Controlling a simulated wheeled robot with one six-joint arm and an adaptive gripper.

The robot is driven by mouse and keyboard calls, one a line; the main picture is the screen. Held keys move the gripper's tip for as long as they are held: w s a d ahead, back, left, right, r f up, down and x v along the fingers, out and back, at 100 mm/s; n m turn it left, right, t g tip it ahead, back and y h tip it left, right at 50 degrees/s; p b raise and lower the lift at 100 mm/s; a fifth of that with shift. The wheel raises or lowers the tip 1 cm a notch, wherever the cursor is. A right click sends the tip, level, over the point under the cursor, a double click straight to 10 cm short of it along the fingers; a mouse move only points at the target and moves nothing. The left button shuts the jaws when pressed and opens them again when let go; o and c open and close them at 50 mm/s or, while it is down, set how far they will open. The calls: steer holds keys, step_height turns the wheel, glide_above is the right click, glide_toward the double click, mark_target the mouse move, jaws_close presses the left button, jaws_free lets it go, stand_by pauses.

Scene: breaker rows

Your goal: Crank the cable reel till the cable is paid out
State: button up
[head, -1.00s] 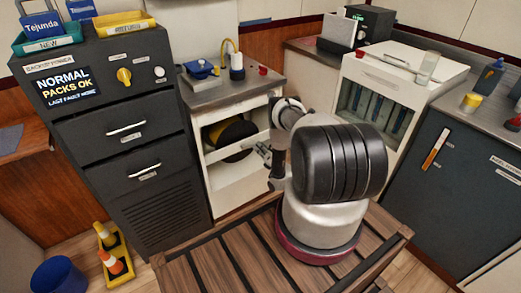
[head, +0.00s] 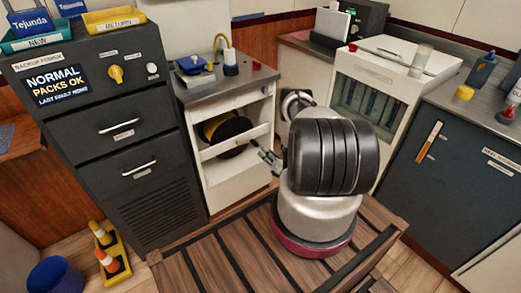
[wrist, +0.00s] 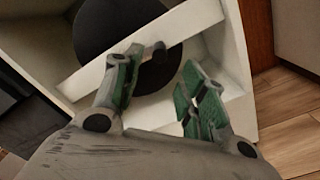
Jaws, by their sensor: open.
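The cable reel (head: 228,132) is a black disc with a yellow edge behind it, inside the open-fronted white cabinet (head: 236,190). A pale bar crosses in front of its lower part. The reel also shows in the wrist view as a dark disc (wrist: 108,28). A small dark knob (wrist: 158,52), perhaps the crank's grip, shows by the bar between my fingers in that view. My gripper (head: 265,158) is open and empty, just right of the cabinet's front in the head view. In the wrist view my gripper (wrist: 160,72) points at the bar and reel. No cable is clearly visible.
A dark drawer unit (head: 118,190) stands left of the cabinet. A white glass-fronted case (head: 390,72) and a dark cupboard (head: 450,165) stand to the right. Yellow-based small cones (head: 112,255) and a blue bin (head: 55,275) are on the floor at lower left.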

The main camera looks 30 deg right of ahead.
mark_target(257, 145)
steer(key=shift+s, duration=1.05)
steer(key=w+m, duration=0.4)
steer(key=m, duration=0.5)
steer(key=w+m, duration=0.4)
steer(key=m, duration=0.6)
steer(key=w+m, duration=0.4)
steer(key=m, duration=0.5)
steer(key=shift+a+r+m, duration=0.1)
steer(key=shift+a+m, duration=0.05)
steer(key=shift+m, duration=0.25)
jaws_close()
